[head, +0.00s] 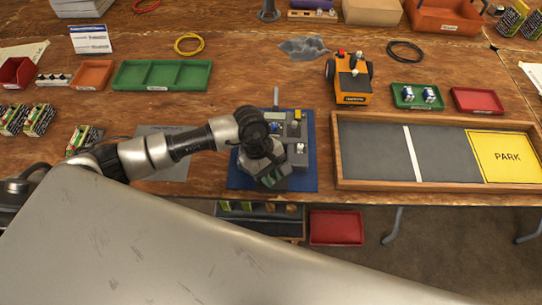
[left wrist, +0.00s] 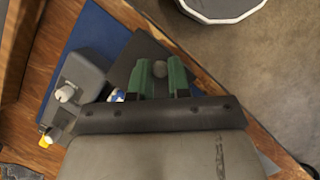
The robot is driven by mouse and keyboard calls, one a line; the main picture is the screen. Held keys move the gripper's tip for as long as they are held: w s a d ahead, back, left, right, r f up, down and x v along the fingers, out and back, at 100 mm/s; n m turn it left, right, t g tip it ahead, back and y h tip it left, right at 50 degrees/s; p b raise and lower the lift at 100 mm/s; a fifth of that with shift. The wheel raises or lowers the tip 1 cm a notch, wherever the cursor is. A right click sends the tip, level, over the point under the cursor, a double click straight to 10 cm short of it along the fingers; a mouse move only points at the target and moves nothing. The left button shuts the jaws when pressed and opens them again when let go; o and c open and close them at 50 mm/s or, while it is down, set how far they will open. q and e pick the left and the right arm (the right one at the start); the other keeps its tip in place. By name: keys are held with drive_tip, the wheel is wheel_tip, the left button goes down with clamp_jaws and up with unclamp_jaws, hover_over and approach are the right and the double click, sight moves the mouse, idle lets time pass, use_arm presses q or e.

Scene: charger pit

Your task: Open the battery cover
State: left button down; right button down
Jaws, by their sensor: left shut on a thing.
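A grey charger device (head: 297,131) with a small display and knobs stands on a blue mat (head: 307,180) at the table's front edge. The left wrist view shows its grey housing (left wrist: 82,74) with a white knob. A dark flat panel (left wrist: 138,47), which looks like the battery cover, lies beside the housing with a round grey knob (left wrist: 160,69). My left gripper (head: 274,181) is over the front of the device. Its green fingers (left wrist: 161,80) are shut on the knob. A bit of a blue-and-white battery (left wrist: 117,95) shows by the fingers. My right gripper is not in view.
A wooden-framed track (head: 365,150) with a yellow PARK area lies to the right. An orange toy vehicle (head: 354,84) and a green tray (head: 401,102) with batteries stand behind it. A long green tray (head: 118,75) is at back left. A red bin (head: 335,228) sits below the table edge.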

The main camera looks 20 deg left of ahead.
use_arm(q)
drive_tip(key=shift+s, duration=0.3)
drive_tip(key=c, duration=1.1)
unclamp_jaws()
drive_tip(key=shift+r, duration=0.1)
drive_tip(key=b+v, duration=0.2)
drive_tip(key=v, duration=0.8)
drive_tip(key=shift+a+r, duration=0.15)
drive_tip(key=shift+r, duration=0.15)
